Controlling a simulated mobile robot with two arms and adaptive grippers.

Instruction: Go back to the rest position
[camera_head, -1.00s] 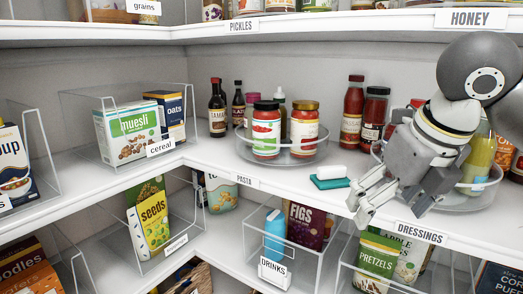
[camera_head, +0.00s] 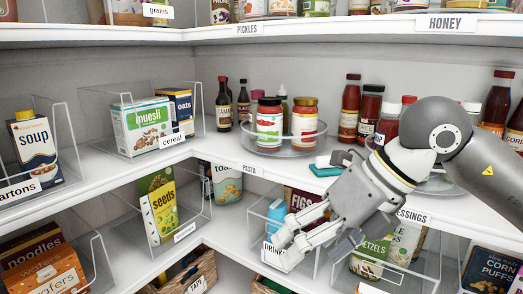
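My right gripper (camera_head: 283,250) comes in from the right on my grey arm. It hangs in front of the corner shelf edge and points down and to the left. Its two fingers show apart with nothing seen between them, so it looks open and empty. Its fingers overlap the drinks bin (camera_head: 254,230) in the picture, and I cannot tell whether they touch it. Its body partly hides the dressings label and the shelf edge. My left gripper is not in view.
A turntable (camera_head: 284,150) with jars stands behind on the middle shelf. A teal and white item (camera_head: 326,168) lies near the shelf edge beside my gripper. The pretzels bag (camera_head: 370,258) is below my arm. Clear bins with cereal boxes (camera_head: 143,124) and seeds (camera_head: 160,212) stand left.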

